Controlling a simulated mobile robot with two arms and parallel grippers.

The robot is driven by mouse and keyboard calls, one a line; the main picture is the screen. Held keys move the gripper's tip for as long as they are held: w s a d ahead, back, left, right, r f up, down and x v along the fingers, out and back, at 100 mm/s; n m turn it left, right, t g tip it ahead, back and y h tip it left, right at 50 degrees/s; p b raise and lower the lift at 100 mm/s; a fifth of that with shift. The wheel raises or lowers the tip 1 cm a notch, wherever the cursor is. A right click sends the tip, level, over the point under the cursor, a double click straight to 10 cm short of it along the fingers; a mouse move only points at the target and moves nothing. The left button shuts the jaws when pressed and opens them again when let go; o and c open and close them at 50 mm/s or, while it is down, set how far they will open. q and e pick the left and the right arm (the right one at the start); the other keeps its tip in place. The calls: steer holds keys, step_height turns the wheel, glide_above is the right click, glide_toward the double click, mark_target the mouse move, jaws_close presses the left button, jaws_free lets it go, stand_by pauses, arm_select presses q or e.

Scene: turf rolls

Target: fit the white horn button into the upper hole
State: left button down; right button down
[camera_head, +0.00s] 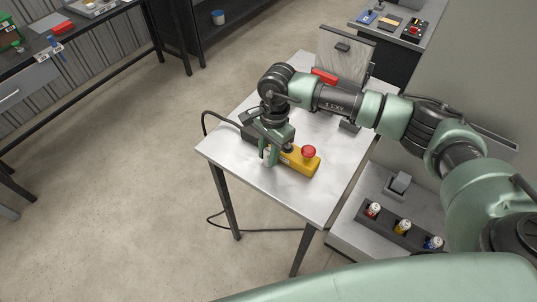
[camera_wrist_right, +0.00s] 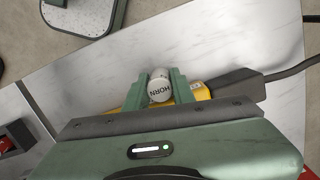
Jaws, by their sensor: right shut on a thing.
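The yellow control box (camera_head: 299,165) lies on the white table, with a red mushroom button (camera_head: 308,152) at its right end. My right gripper (camera_head: 270,158) is over the left part of the box, pointing down. In the wrist view, my right gripper (camera_wrist_right: 160,82) is shut on the white horn button (camera_wrist_right: 160,90), whose face reads HORN. A strip of the yellow box (camera_wrist_right: 201,91) shows behind the fingers. The upper hole is hidden by my gripper, so I cannot tell whether the button touches it. My left gripper is not in view.
The white table (camera_head: 233,158) is clear in front of the box. A dark cable (camera_head: 204,122) loops off its left side. A grey panel (camera_head: 343,55) stands at the back. A dark holder (camera_head: 388,221) at lower right carries red, yellow and blue-marked button pieces.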

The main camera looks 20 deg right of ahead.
steer(key=shift+r, duration=0.5)
steer(key=d+r+n+b, duration=0.2)
steer(key=r+n, duration=0.4)
steer(key=r, duration=0.5)
steer(key=d+r+n+h+b, duration=0.1)
steer(key=d+r+n+b, duration=0.1)
steer(key=r+n, duration=0.4)
step_height(320, 180, up, 5)
steer(key=shift+r+n+g+b, duration=0.2)
steer(key=shift+n+g+b, duration=0.15)
steer(key=shift+b, duration=0.2)
steer(key=shift+a, duration=0.1)
steer(key=shift+f, duration=0.1)
